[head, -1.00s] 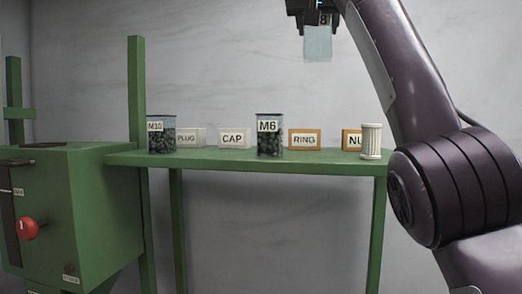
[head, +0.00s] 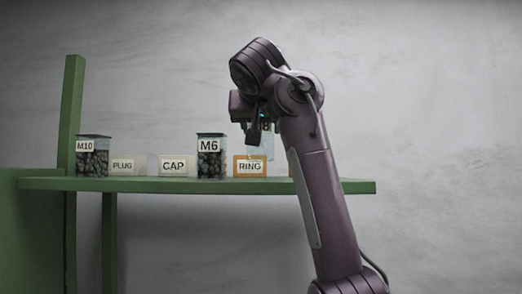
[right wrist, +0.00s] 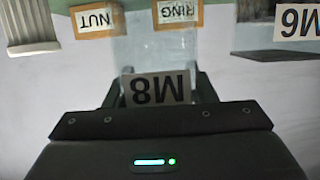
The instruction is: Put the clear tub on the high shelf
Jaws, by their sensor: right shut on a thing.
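My right gripper (head: 258,132) is shut on the clear tub (head: 266,150), which looks empty and see-through. In the right wrist view the tub (right wrist: 148,50) sits between the fingers, with an upside-down M8 label (right wrist: 155,89). The green high shelf (head: 330,186) runs across the head view. The tub is in front of or above the RING sign (head: 250,167) there; I cannot tell whether it touches anything. The NUT sign (right wrist: 95,18) shows in the right wrist view and is mostly behind my arm in the head view. My left gripper is not in view.
Dark-filled tubs M10 (head: 92,158) and M6 (head: 211,160) stand on the shelf, with PLUG (head: 123,165) and CAP (head: 174,166) signs between them. A white fluted cup (right wrist: 29,25) is near the NUT sign. A green post (head: 71,120) rises at left.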

